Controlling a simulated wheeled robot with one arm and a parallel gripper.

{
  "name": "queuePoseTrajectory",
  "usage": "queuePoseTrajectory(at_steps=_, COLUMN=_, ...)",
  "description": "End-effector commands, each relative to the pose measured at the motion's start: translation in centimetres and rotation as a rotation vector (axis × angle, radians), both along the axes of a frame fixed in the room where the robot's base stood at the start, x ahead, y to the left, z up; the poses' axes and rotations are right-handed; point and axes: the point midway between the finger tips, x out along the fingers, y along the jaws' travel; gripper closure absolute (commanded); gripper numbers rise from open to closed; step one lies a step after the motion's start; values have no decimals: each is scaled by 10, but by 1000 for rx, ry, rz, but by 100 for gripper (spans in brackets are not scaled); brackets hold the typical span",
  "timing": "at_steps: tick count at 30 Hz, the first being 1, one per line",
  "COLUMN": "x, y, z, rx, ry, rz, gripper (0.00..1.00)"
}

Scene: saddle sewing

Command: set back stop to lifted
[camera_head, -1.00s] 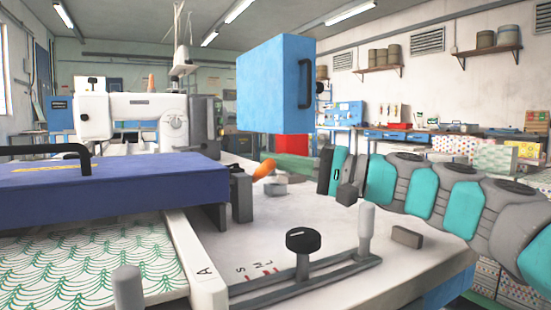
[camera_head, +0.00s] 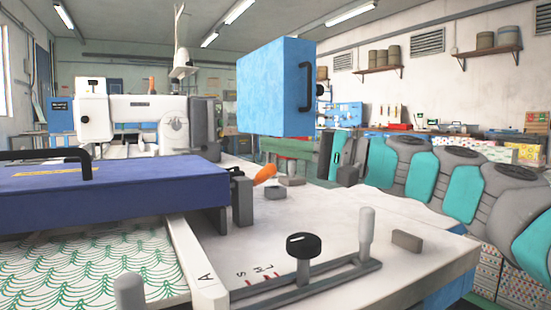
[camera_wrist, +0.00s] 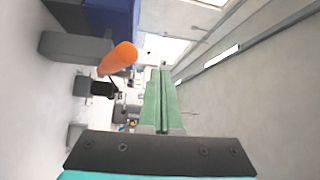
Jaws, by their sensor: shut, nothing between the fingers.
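An orange-tipped lever (camera_head: 265,174) sits by a dark grey bracket (camera_head: 242,200) at the right end of the blue clamp bar. It may be the back stop, but no label shows which part that is. The orange tip also shows in the wrist view (camera_wrist: 118,58), left of my fingers. My gripper (camera_head: 268,150) has green fingers pointing left, appearing above and behind the orange tip. In the wrist view my gripper (camera_wrist: 160,75) is shut and empty, with its fingers side by side. I see no contact with the lever.
A black knob (camera_head: 303,245) stands on a lettered slide rail at the front, beside a grey post (camera_head: 366,232). Small grey blocks (camera_head: 407,240) lie on the white table (camera_head: 400,270). A blue box (camera_head: 275,85) with a black handle hangs above. A white sewing machine (camera_head: 130,115) stands behind.

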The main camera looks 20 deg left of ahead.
Motion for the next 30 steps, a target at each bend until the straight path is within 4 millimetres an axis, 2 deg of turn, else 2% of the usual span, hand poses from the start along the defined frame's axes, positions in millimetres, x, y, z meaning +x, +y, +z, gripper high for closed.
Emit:
queuePoseTrajectory(at_steps=11, x=-28, y=-23, z=5, rx=2, ry=-2, rz=0, gripper=100)
queuePoseTrajectory(at_steps=30, x=-107, y=-83, z=13, rx=1, ry=-3, rz=-1, gripper=100)
